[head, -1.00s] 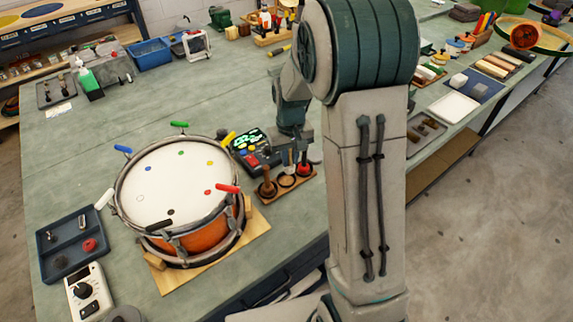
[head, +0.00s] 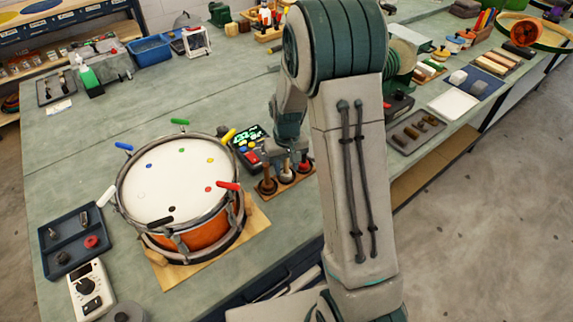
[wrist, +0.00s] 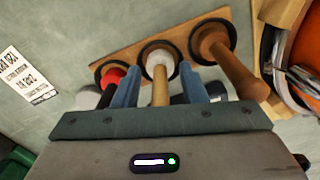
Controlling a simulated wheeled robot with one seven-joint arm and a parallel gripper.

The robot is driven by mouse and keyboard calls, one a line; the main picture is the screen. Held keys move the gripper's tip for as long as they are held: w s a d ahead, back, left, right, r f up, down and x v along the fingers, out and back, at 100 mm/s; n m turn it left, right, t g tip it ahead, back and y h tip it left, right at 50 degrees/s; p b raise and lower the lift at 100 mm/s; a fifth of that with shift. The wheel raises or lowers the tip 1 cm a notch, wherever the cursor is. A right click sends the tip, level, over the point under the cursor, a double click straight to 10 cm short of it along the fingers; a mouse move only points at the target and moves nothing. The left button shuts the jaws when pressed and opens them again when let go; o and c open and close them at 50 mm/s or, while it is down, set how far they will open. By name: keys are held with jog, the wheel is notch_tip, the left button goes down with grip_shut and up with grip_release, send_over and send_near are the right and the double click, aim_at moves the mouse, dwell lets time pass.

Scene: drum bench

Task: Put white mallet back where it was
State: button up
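The white mallet (wrist: 160,65) sits with its pale head in the middle ring of the wooden rack (wrist: 130,49), its handle pointing up toward my wrist. It also shows in the head view (head: 286,171). My gripper (wrist: 161,75) is open, one blue finger on each side of the white mallet's handle, with a visible gap on both sides. The red mallet (wrist: 112,75) is in the left ring, partly hidden by a finger. The brown mallet (wrist: 215,45) is in the right ring, its handle leaning to the right.
The drum (head: 180,190) with coloured clips stands left of the rack (head: 296,183). A control box (head: 250,145) with a lit display is just behind the rack. A dark tray (head: 75,240) and a white meter (head: 90,290) lie at the front left.

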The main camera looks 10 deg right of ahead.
aim_at(287, 175)
jog(key=shift+r, duration=0.1)
notch_tip(287, 175, up, 12)
jog(key=shift+f+b, duration=0.2)
jog(key=shift+b, duration=0.15)
jog(key=s+r+t, duration=0.1)
jog(key=s+r, duration=0.2)
jog(key=s, duration=0.8)
jog(key=s+r+m+t, duration=0.1)
jog(key=s+r, duration=0.3)
jog(key=s, duration=0.7)
jog(key=shift+t, duration=0.5)
jog(key=shift+r, duration=0.1)
jog(key=shift+c, duration=0.6)
dwell(0.5)
